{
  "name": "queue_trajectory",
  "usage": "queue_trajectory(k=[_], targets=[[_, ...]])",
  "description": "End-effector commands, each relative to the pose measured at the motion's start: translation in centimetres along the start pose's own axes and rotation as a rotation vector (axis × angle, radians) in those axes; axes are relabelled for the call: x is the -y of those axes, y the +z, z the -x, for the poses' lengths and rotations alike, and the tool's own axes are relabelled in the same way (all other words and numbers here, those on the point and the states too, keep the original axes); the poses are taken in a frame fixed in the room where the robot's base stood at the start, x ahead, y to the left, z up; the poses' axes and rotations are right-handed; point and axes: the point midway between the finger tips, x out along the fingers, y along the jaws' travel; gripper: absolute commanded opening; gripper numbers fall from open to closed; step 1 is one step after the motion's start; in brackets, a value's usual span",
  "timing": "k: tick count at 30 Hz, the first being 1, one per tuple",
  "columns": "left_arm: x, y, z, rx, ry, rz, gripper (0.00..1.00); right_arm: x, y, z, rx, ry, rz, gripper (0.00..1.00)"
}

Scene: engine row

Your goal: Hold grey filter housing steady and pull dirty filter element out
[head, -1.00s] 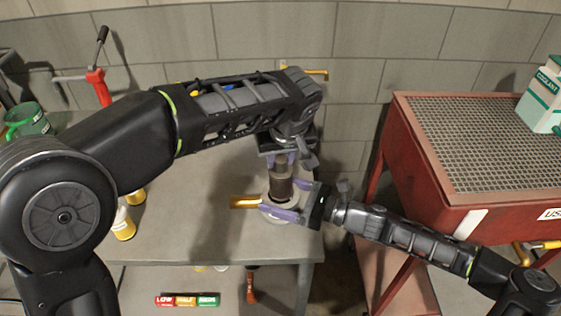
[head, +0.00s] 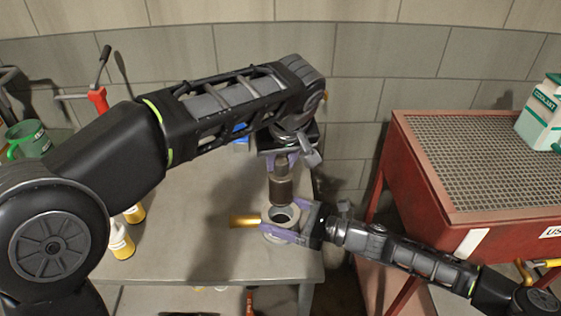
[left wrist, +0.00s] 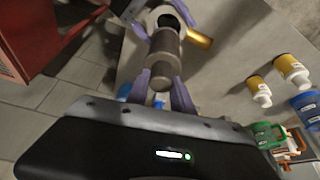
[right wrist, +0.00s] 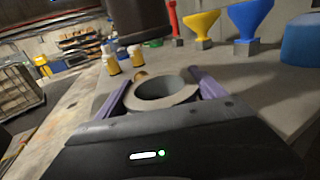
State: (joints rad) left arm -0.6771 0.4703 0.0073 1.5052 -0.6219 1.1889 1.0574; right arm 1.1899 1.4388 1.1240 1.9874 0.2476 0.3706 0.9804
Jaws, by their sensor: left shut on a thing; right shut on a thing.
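The grey filter housing (head: 267,222) stands upright near the table's front right corner; its open ring also shows in the right wrist view (right wrist: 183,97). My right gripper (head: 285,221) is shut on it, with one purple finger on each side. The dirty filter element (head: 281,191), a dark brown cylinder, hangs upright above the housing, apart from its rim. My left gripper (head: 281,160) is shut on its narrower grey top. The element also shows in the left wrist view (left wrist: 163,50) and above the open hole in the right wrist view (right wrist: 140,15).
A brass bar (head: 245,221) sticks out left of the housing. The grey table (head: 190,230) is clear around it. Yellow-and-white bottles (head: 121,241) stand at left. A red cabinet (head: 400,160) with a mesh top and a coolant jug (head: 541,112) is at right.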

Motion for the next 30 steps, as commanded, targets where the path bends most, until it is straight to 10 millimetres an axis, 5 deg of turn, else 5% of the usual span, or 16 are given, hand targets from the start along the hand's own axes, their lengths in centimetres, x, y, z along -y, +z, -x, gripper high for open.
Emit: queue_trajectory(k=[3, 4, 11, 23, 30], targets=[[0.0, 0.0, 0.0, 0.0, 0.001, 0.0, 0.0, -0.1, 0.0, 0.0, 0.0, 0.001, -0.001, 0.06], [0.0, 0.0, 0.0, -0.001, 0.0, 0.0, 0.0, -0.1, 0.0, 0.0, 0.0, 0.001, -0.001, 0.81], [0.0, 0.0, 0.0, 0.0, 0.0, 0.0, 0.0, 0.0, 0.0, 0.0, 0.0, 0.001, 0.0, 1.0], [0.0, 0.0, 0.0, 0.0, 0.0, 0.0, 0.0, 0.1, 0.0, 0.8, -0.001, -0.001, 0.001, 1.0], [0.0, 0.0, 0.0, 0.0, 0.0, 0.0, 0.0, 0.1, -0.1, 4.6, -0.004, -0.004, 0.001, 1.0]])
